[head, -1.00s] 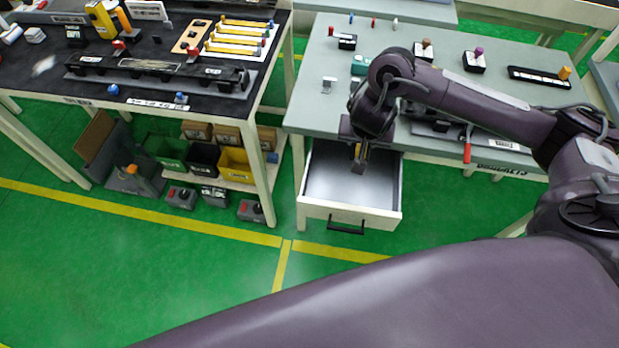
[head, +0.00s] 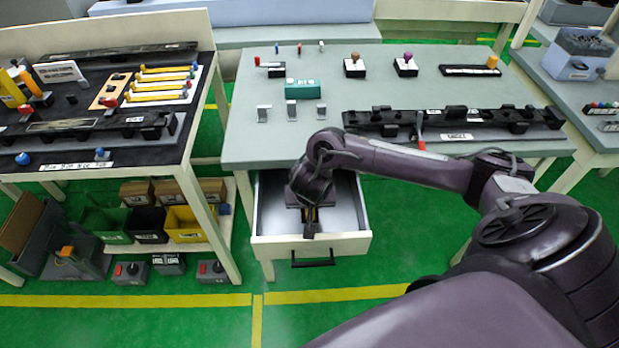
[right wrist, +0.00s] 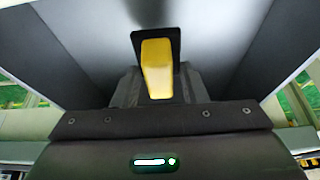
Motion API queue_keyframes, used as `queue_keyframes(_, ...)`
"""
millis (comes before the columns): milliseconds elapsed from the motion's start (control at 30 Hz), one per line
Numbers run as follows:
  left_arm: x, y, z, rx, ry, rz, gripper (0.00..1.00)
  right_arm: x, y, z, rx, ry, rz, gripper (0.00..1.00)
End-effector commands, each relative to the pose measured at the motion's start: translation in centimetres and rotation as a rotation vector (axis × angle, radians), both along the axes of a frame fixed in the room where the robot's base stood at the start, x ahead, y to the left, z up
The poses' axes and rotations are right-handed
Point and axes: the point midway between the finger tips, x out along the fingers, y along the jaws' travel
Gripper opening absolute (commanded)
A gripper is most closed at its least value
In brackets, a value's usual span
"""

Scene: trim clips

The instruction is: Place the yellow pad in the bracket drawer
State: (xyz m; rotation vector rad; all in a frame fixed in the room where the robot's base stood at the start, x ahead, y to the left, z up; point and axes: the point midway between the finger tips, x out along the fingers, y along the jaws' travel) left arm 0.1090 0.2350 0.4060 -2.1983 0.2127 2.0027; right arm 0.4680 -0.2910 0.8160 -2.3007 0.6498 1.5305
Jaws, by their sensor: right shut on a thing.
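The yellow pad (right wrist: 157,68) shows between the fingers of my right gripper (right wrist: 155,90) in the right wrist view, with a dark piece around its far end. In the head view my right gripper (head: 309,222) points down inside the open bracket drawer (head: 267,240) and is shut on the pad, of which only a sliver shows. The drawer is pulled out below the grey table and its light grey floor looks bare around the gripper. Whether the pad touches the drawer floor I cannot tell. My left gripper is not in view.
The grey table (head: 420,85) above the drawer carries a black fixture rail (head: 450,120), small grey brackets (head: 292,111) and a teal box (head: 302,89). A black-topped table with yellow bars stands at left, with bins (head: 148,224) beneath. Green floor in front is clear.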

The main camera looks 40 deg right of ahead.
Motion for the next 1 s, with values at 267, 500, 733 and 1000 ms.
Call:
queue_keyframes(267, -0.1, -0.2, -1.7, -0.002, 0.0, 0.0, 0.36, 0.0, 0.0, -3.8, -0.001, 0.0, 0.0, 0.09)
queue_keyframes(500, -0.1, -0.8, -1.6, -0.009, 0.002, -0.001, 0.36, 0.0, 0.0, -3.8, 0.0, 0.0, 0.0, 0.09)
queue_keyframes(733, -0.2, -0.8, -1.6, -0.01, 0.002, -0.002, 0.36, 0.0, 0.0, -4.1, 0.0, 0.0, 0.0, 0.47)
queue_keyframes(1000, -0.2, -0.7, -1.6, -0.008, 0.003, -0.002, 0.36, 0.0, 0.0, -4.1, 0.0, 0.0, 0.001, 0.61)
